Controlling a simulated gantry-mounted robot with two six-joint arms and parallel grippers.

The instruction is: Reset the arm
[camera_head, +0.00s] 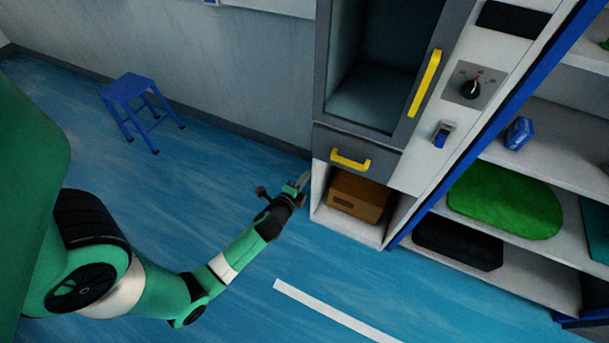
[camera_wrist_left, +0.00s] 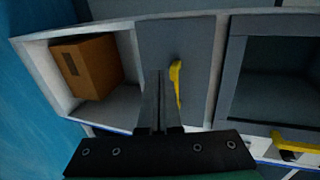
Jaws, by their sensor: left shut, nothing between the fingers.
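My left arm reaches in from the left in the head view, green with black joints. Its gripper (camera_head: 303,180) is shut and empty, left of the cabinet's lower corner. In the left wrist view the shut fingers (camera_wrist_left: 160,75) appear in front of the grey drawer (camera_wrist_left: 188,48) with its yellow handle (camera_wrist_left: 175,82). I cannot tell whether they touch it. In the head view that drawer (camera_head: 378,162) looks closed, its handle (camera_head: 350,160) clear of the gripper. My right gripper is not in view.
A cardboard box (camera_head: 357,196) sits in the open cubby below the drawer. Above is a grey-framed compartment with a yellow handle (camera_head: 424,83). A knob (camera_head: 472,88) and blue switch (camera_head: 443,134) are on the panel. Shelves stand right; a blue stool (camera_head: 131,91) stands on open floor.

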